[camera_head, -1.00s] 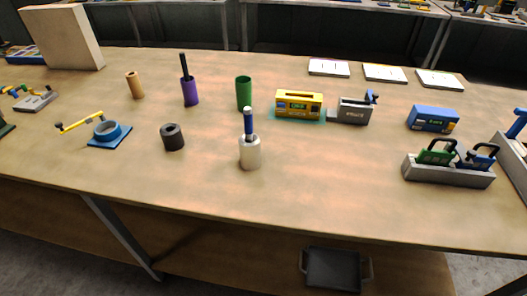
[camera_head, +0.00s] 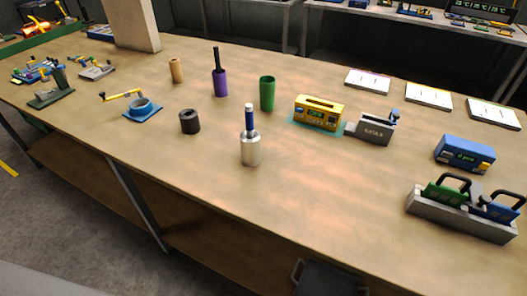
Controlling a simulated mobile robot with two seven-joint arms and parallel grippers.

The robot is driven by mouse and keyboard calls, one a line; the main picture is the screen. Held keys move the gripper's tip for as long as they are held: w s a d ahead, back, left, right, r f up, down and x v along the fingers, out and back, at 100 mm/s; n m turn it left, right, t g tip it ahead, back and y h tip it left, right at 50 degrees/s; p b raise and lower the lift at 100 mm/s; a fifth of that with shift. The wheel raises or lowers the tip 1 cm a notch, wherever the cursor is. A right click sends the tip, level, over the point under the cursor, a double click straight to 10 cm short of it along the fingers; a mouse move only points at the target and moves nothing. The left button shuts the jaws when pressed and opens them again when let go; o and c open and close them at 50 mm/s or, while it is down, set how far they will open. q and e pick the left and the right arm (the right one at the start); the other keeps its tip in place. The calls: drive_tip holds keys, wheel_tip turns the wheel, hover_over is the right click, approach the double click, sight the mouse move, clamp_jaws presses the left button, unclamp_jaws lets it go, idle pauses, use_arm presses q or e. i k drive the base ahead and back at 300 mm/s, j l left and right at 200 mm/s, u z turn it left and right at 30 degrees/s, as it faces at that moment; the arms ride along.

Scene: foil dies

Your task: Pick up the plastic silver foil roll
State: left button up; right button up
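A silver cylinder (camera_head: 250,150) stands upright near the middle of the wooden table (camera_head: 330,190), with a dark blue rod (camera_head: 249,118) rising from its top. It looks like the silver foil roll. Similar rolls stand behind it: a purple one (camera_head: 220,84) with a dark rod, a green one (camera_head: 267,94), a short black one (camera_head: 189,121) and a small tan one (camera_head: 176,70). Neither of my grippers is in view.
A yellow device (camera_head: 319,112) and a grey device (camera_head: 375,128) stand right of the rolls. A blue box (camera_head: 464,153) and a grey holder (camera_head: 460,217) are at the right. A blue crank fixture (camera_head: 142,110) is at left. The table's front middle is clear.

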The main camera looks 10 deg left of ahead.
sight(250, 148)
drive_tip(key=l+u, duration=0.1)
drive_tip(key=l, duration=0.6)
drive_tip(key=k+l+u, duration=0.1)
drive_tip(key=l, duration=0.55)
